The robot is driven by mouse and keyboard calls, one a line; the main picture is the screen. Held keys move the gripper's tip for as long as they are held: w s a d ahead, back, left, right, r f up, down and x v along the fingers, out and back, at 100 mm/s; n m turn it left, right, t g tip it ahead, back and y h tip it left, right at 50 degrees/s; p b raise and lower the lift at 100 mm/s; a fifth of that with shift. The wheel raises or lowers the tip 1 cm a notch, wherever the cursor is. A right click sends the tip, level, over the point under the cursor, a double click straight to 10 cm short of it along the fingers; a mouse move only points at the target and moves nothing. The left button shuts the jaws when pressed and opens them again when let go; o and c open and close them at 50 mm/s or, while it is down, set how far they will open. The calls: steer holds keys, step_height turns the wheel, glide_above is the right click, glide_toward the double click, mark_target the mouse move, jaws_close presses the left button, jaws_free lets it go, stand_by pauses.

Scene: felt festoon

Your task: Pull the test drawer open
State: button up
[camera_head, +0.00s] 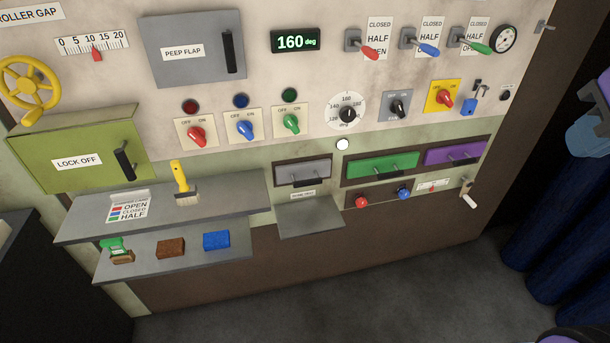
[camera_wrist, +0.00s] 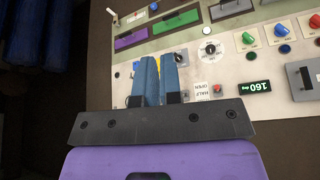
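A small grey-fronted drawer (camera_head: 303,172) with a dark handle sits shut in the lower panel, left of the green drawer in the head view. A small label (camera_head: 303,195) lies below it, too small to read surely. The same grey drawer shows at the top of the wrist view (camera_wrist: 230,9), which is upside down. My gripper (camera_wrist: 158,58) has two blue fingers with a narrow gap between them. It is empty and well apart from the drawer, in front of the panel near the yellow switch plate.
A green drawer (camera_head: 382,166) and a purple drawer (camera_head: 455,153) sit to the right, both shut. A grey ledge (camera_head: 311,218) juts out under the grey drawer. Shelves (camera_head: 230,196) with a brush and blocks stand to the left. Switches and levers project above.

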steer(key=o, duration=0.4)
steer(key=shift+w, duration=0.2)
steer(key=shift+c, duration=0.2)
steer(key=o, duration=0.4)
steer(key=w+n+t, duration=0.1)
steer(key=w, duration=0.8)
steer(key=shift+a+f+n, duration=0.25)
steer(key=shift+a+n, duration=0.1)
steer(key=shift+n, duration=0.05)
steer(key=w+a+f+n+t, duration=0.1)
steer(key=w+a+f+n, duration=0.15)
steer(key=w+f, duration=0.45)
steer(key=w+a+f+n+t+y, duration=0.1)
steer(key=w+a+f+n+t, duration=0.15)
steer(key=w, duration=0.85)
steer(key=w+a+f+n+t, duration=0.1)
steer(key=w+a+f+n, duration=0.2)
steer(key=w, duration=0.6)
steer(key=n+t+y, duration=0.2)
steer(key=n+y, duration=0.7)
steer(key=n, duration=0.6)
glide_toward(309, 184)
steer(key=x, duration=1.1)
steer(key=shift+f, duration=0.1)
steer(key=shift+c, duration=0.3)
